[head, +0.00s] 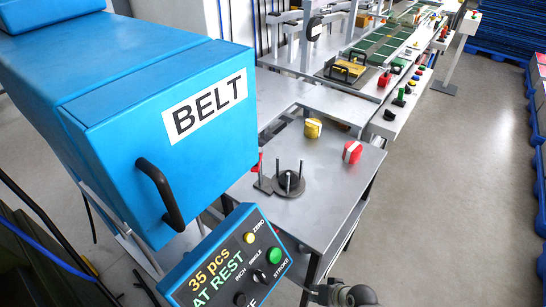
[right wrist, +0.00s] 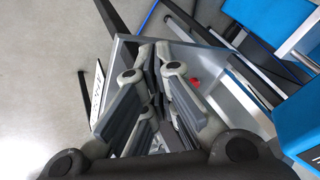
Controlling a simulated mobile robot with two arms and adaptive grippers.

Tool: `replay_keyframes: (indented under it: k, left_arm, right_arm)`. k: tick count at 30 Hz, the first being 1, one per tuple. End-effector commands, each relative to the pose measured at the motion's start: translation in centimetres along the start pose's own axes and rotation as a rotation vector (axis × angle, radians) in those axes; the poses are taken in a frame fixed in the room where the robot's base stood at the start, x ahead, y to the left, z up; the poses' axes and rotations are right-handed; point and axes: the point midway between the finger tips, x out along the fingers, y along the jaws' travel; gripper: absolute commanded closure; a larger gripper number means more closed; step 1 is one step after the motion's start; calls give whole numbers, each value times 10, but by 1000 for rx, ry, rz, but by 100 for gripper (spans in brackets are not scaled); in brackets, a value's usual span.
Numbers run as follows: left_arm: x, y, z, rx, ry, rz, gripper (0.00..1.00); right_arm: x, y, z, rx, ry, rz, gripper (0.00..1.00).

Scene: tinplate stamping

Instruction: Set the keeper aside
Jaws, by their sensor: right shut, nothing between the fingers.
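No part is marked as the keeper, and I cannot tell which one it is. On the grey table (head: 320,218) in the head view, a dark round disc (head: 290,183) sits among several upright pins on a flat plate. A red piece (head: 258,163) stands just left of it. My right gripper (head: 345,294) is at the bottom edge, in front of the table. In the right wrist view my right gripper (right wrist: 155,62) is shut and empty. My left gripper is not in view.
A blue machine marked BELT (head: 205,112), with a black handle (head: 160,192), fills the left. A blue control panel (head: 228,262) stands close in front of the table. A conveyor line (head: 385,40) with several buttons runs behind.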

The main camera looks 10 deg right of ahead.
Motion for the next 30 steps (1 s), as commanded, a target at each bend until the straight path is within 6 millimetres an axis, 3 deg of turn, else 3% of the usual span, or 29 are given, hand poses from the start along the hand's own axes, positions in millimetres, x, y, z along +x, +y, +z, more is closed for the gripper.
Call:
replay_keyframes:
  k: [1,3,10,14,21,25,30]
  left_arm:
    - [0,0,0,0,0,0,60]
    - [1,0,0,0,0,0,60]
    - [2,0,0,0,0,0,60]
    - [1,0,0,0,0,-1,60]
    - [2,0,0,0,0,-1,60]
    - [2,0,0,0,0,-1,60]
    - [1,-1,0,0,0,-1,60]
  right_arm:
    - [-14,-18,-24,13,27,-46,100]
    - [-34,-41,-48,30,47,-107,100]
    - [-98,-105,-103,47,93,-287,100]
    - [-116,-119,-154,184,162,-417,100]
    - [-177,-143,-252,434,278,-701,100]
    - [-204,-149,-285,523,308,-809,100]
    - [-218,-152,-301,567,321,-864,100]
